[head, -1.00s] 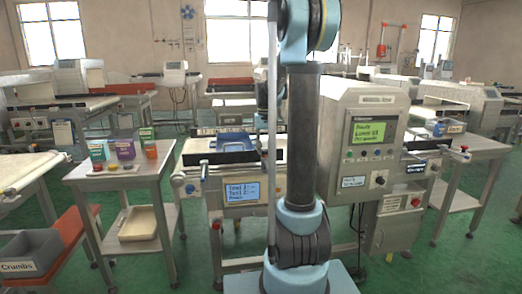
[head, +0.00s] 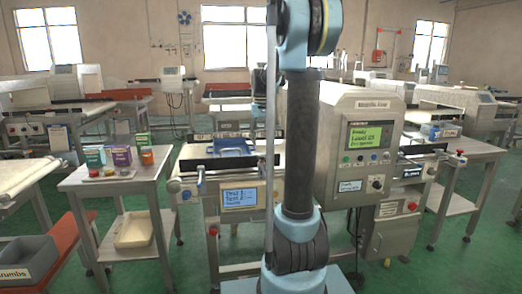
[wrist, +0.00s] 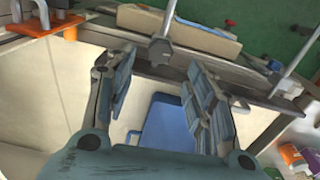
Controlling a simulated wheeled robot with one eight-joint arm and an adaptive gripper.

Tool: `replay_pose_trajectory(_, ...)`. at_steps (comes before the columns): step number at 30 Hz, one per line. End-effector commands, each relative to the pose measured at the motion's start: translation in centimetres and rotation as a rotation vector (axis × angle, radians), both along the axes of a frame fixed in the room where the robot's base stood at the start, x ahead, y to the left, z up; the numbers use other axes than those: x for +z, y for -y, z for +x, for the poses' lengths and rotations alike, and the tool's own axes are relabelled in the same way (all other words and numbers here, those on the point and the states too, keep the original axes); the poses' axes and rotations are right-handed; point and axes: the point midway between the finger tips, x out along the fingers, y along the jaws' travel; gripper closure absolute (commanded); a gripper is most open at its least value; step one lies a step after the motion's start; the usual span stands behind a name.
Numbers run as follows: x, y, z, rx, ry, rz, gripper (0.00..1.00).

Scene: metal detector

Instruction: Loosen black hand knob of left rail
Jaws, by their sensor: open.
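The metal detector (head: 360,125) stands right of centre in the head view, behind my arm. A rail rod with a small knob (head: 201,174) shows at the left of its conveyor. In the wrist view a dark grey knob (wrist: 160,50) sits on a metal rod near the top, beyond the fingertips; I cannot tell whether it is the left rail's hand knob. My gripper (wrist: 158,68) is open and empty in the wrist view, its fingers either side of a blue tray (wrist: 168,128) seen below. In the head view I cannot make out the gripper clearly.
A side table (head: 75,182) with several small boxes and jars stands at the left. A grey crumbs bin (head: 28,262) is at the lower left. Green floor shows between the stands.

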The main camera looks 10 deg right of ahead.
Motion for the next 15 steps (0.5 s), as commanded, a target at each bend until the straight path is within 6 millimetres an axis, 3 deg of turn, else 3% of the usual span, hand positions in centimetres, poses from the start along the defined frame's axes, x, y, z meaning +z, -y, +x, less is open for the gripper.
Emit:
replay_pose_trajectory(6,3.3,0.0,0.0,0.0,0.0,0.0,0.51)
replay_pose_trajectory(15,4.9,0.0,0.0,0.0,-0.001,0.0,0.51)
